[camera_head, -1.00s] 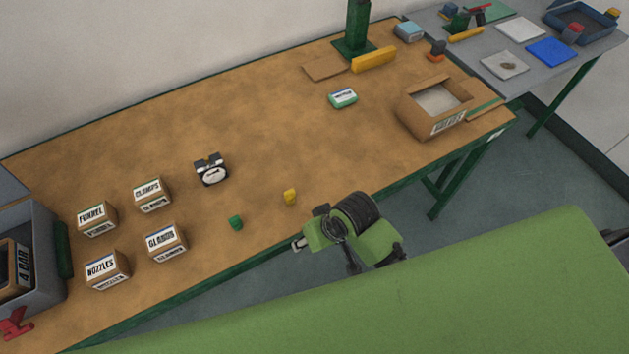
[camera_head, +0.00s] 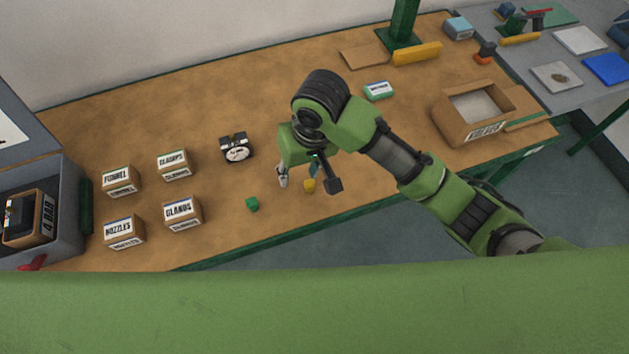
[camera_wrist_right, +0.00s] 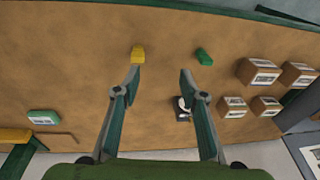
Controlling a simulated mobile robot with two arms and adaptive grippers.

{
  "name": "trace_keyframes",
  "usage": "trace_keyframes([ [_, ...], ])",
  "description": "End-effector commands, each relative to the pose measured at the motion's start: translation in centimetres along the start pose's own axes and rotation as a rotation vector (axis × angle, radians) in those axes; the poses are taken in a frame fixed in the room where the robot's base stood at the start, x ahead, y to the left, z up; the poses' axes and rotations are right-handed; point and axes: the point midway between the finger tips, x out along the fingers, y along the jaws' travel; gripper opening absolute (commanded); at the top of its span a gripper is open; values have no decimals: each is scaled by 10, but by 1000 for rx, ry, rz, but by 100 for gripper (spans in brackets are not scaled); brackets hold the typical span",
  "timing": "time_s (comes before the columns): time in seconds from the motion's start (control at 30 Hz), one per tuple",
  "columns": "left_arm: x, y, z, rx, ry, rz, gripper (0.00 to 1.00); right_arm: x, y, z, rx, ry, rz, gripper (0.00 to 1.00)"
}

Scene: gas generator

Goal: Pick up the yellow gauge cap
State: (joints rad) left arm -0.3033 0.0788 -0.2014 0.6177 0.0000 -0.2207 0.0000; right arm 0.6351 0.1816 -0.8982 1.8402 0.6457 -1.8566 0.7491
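The yellow gauge cap (camera_head: 309,186) stands on the wooden bench near its front edge. In the right wrist view it (camera_wrist_right: 138,54) lies just beyond the tip of the left-hand finger. My right gripper (camera_head: 299,173) is over the bench beside the cap, fingers pointing down. In the right wrist view the fingers of my right gripper (camera_wrist_right: 160,74) are spread wide with nothing between the tips. Whether a finger touches the cap cannot be told. My left gripper is not in view.
A green cap (camera_head: 252,204) stands to the left of the yellow one. A black-and-white gauge (camera_head: 236,150) sits farther back. Several labelled boxes, including the glands box (camera_head: 182,213), stand at left. An open cardboard box (camera_head: 440,115) is at right. The bench middle is mostly clear.

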Motion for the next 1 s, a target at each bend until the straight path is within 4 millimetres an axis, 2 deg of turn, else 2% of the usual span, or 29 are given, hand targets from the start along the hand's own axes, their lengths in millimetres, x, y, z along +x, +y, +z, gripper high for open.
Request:
trace_keyframes([
  [0.1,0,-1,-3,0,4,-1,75,-15,10,-10,3,-20,75,39],
  [0.27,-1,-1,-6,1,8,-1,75,-18,16,-12,13,-36,115,39],
  [0.37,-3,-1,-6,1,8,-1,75,-6,18,-11,16,-40,118,39],
  [0.6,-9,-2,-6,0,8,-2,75,41,24,-9,14,-40,116,39],
  [0.7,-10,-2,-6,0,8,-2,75,54,25,-10,14,-37,115,39],
  [1.0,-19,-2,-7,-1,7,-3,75,78,33,-11,14,-38,117,39],
])
